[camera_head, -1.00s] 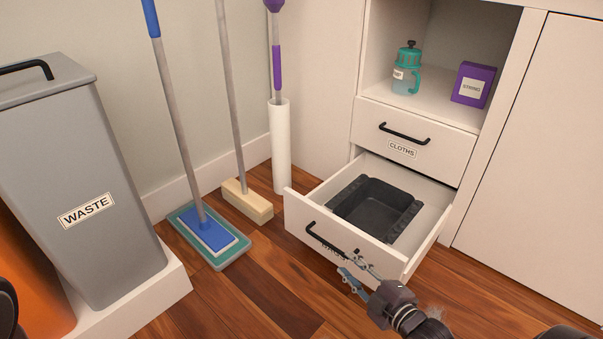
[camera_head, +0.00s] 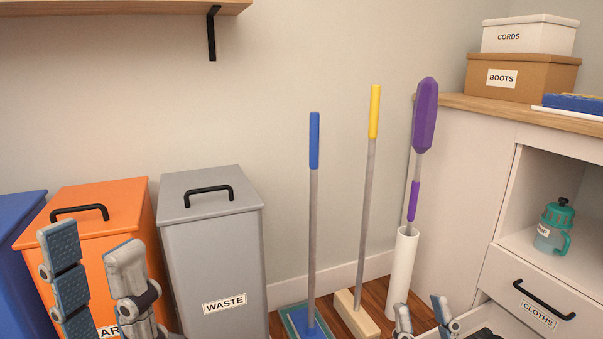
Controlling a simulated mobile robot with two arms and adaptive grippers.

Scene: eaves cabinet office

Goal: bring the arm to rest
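My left gripper (camera_head: 92,250) stands upright at the lower left in the head view, in front of the orange bin. Its two padded fingers are apart with nothing between them. My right gripper (camera_head: 421,310) shows at the bottom edge, its two fingertips pointing up and apart, empty as far as I can see. It appears in front of the pulled-out lower drawer (camera_head: 468,318); whether it touches the drawer I cannot tell. Most of that drawer and its handle are below the picture. The rest of my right arm is out of view.
A grey WASTE bin (camera_head: 212,260), an orange bin (camera_head: 130,203) and a blue bin (camera_head: 18,290) line the wall. A blue-handled mop (camera_head: 313,220), a yellow-handled broom (camera_head: 368,200) and a purple duster (camera_head: 425,115) stand upright. The CLOTHS drawer (camera_head: 505,290) is shut.

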